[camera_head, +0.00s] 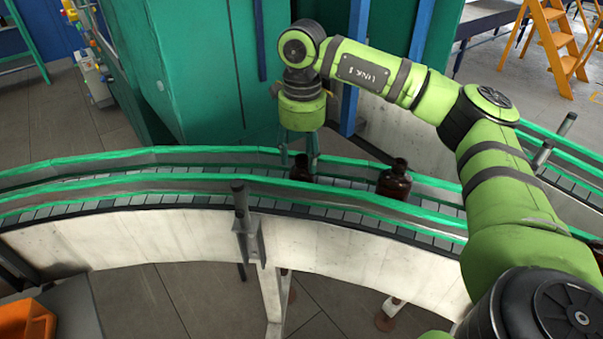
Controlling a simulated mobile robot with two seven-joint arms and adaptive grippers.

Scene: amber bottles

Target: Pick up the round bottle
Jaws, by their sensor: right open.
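A dark amber bottle (300,169) stands on the conveyor (240,209) near the middle of the view, its lower part hidden by the front guide rail. My right gripper (299,154) points down just above this bottle, with its two fingers apart, around or close over its top; I cannot tell exactly which. A second amber bottle (395,180) with a rounded shoulder and short neck stands upright on the conveyor further right, apart from the gripper. The bottles' lower shapes are partly hidden. My left gripper is not in view.
Green guide rails (130,189) line both sides of the curved conveyor. A large green machine (205,75) stands close behind my right gripper, with a blue post (355,70) beside it. An orange box (27,321) is at the lower left and an orange stepladder (556,45) at the upper right.

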